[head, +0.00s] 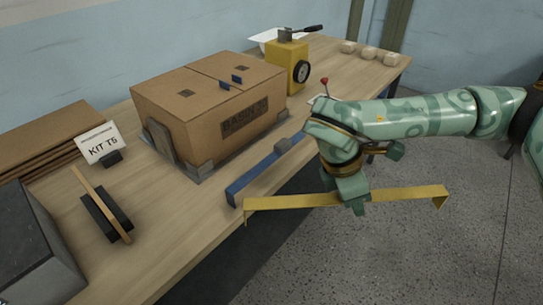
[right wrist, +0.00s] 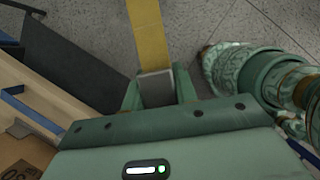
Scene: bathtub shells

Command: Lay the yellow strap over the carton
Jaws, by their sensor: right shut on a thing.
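The yellow strap (head: 400,194) is a long flat band with its ends bent down. My right gripper (head: 355,200) is shut on it near its middle and holds it in the air, off the table's front edge. In the right wrist view the strap (right wrist: 149,35) runs away from between the fingers of the gripper (right wrist: 157,88). The carton (head: 215,107), brown cardboard with "BASIN" printed on its side, stands closed on the table, to the left of the strap and apart from it. My left gripper is in neither view.
Grey corner brackets surround the carton's base. A blue bar (head: 262,170) lies along the table's front edge. A yellow device with a dial (head: 292,66) stands behind the carton.

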